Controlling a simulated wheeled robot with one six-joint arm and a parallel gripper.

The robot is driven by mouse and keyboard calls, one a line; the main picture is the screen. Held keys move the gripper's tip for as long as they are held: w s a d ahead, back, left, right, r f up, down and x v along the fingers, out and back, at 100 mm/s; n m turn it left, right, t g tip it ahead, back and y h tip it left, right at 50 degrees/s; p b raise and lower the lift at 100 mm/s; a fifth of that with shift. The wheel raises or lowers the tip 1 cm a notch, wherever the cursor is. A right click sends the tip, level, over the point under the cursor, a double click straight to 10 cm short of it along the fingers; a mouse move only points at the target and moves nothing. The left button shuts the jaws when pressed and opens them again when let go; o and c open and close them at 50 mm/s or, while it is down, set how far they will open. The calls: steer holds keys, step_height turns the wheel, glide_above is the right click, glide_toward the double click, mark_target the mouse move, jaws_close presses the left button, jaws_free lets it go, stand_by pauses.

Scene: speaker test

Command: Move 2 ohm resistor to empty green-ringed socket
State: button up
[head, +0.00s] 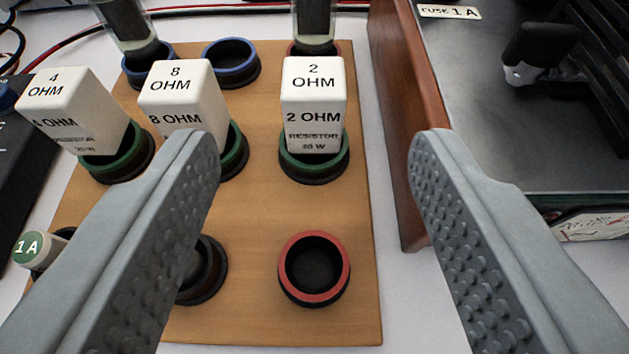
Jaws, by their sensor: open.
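The white 2 ohm resistor (314,95) stands upright in a green-ringed socket (315,172) at the right of the board's middle row. The white 8 ohm resistor (180,98) and 4 ohm resistor (75,105) stand in green-ringed sockets to its left. The left finger hides part of the 8 ohm socket. All three green-ringed sockets in view hold a resistor. My gripper (318,150) is open and empty. Its fingers appear on either side of the 2 ohm resistor, with wide gaps and no contact.
The wooden board (250,310) also has an empty red-ringed socket (314,270) and an empty blue-ringed socket (231,62). Glass parts stand in back sockets. A wood-sided metal unit (480,130) is on the right. A 1 A fuse (28,248) shows at left.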

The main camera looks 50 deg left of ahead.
steer(key=shift+s+d+r, duration=0.2)
steer(key=shift+s+d, duration=0.15)
steer(key=shift+d, duration=0.1)
steer(key=s+d+r+m+t+h, duration=0.3)
steer(key=s+d+r, duration=0.1)
steer(key=s+r, duration=0.4)
steer(key=s+d+r+m+t+h, duration=0.3)
steer(key=s+r, duration=0.4)
steer(key=s, duration=0.3)
steer(key=s+d+r+m+t+h, duration=0.3)
steer(key=s+d+r+m+h, duration=0.1)
steer(key=s+r, duration=0.4)
steer(key=shift+s+d+r+h, duration=0.35)
steer(key=shift+s+d, duration=0.1)
steer(key=shift+s, duration=0.55)
